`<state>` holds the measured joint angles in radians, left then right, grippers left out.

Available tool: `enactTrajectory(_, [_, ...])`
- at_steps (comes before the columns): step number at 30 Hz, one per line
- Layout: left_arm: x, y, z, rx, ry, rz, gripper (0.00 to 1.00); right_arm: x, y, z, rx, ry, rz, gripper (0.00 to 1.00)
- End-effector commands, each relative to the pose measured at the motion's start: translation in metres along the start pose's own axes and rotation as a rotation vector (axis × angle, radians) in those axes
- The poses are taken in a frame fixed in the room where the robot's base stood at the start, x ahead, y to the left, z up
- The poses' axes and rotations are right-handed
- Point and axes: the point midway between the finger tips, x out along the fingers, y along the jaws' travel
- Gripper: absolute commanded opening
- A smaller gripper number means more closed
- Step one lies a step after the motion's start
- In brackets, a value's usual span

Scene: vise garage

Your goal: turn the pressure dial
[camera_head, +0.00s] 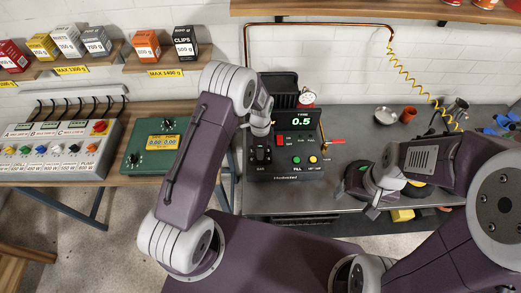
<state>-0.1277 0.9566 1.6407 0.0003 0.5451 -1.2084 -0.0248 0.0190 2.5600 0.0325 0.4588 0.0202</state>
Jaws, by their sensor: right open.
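The black tyre inflator (288,172) stands on the grey bench and its green display (300,122) reads 0.5. The pressure dial appears to be at the left of its front panel, where black parts and my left wrist overlap; I cannot make out its pointer. My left gripper (262,152) is over this left part, seen small and dark; I cannot tell whether it touches the dial or how its fingers stand. My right gripper (362,192) is open and empty, to the right of the inflator near the bench's front edge.
A red lever (333,142) sticks out at the inflator's right side. A green box (152,146) and a grey switch panel (58,150) are on the wooden bench. A yellow coiled hose (412,85) hangs at right.

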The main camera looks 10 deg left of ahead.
Motion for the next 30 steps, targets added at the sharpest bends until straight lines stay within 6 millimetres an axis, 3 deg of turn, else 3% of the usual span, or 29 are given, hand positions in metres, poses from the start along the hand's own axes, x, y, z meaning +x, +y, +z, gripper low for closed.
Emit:
enactTrajectory(23, [-0.0004, -0.0003, 0.0008, 0.087, -0.001, 0.000, 0.00, 0.0009, 0.0000, 0.0001, 0.000, 0.000, 0.000, 0.78])
enactTrajectory(24, [-0.0005, -0.0004, 0.0007, 0.087, -0.001, 0.000, 0.43, 0.0009, 0.0000, 0.0001, 0.000, 0.000, 0.000, 0.78])
enactTrajectory(25, [-0.0005, -0.0004, 0.0007, 0.086, -0.001, -0.001, 0.52, 0.0009, 0.0000, 0.0001, 0.000, 0.000, 0.000, 0.78])
enactTrajectory(30, [-0.0003, -0.0004, 0.0004, 0.086, 0.000, -0.001, 0.53, 0.0010, 0.0000, 0.0001, 0.000, 0.000, 0.000, 0.78])
